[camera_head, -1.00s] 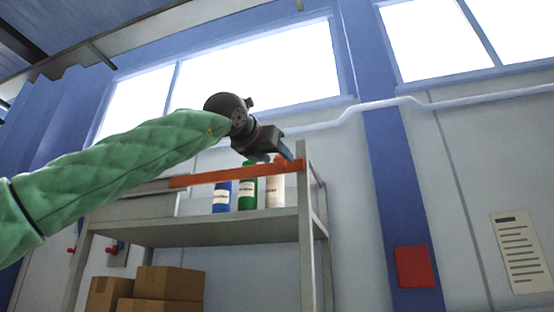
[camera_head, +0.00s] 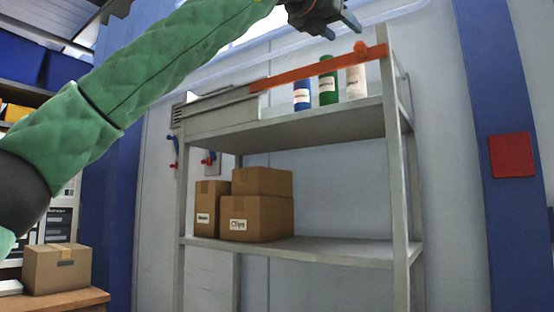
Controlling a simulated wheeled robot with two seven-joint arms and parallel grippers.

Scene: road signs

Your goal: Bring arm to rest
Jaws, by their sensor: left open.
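My left arm, in a green quilted sleeve, comes in from the left and reaches up across the head camera view. My left gripper (camera_head: 340,28) is at the top, above the upper shelf of a grey rack (camera_head: 290,128). Its fingers are apart with nothing between them. It is just above the orange bar (camera_head: 318,68) along the rack's top front, and the part of the wrist behind it is cut off by the top edge. My right gripper is not in view.
A blue bottle (camera_head: 302,95), a green bottle (camera_head: 327,82) and a white bottle (camera_head: 355,82) stand on the upper shelf. Cardboard boxes (camera_head: 257,218) sit on the lower shelf. Another box (camera_head: 57,268) is on a wooden surface at lower left. A red panel (camera_head: 511,155) is at right.

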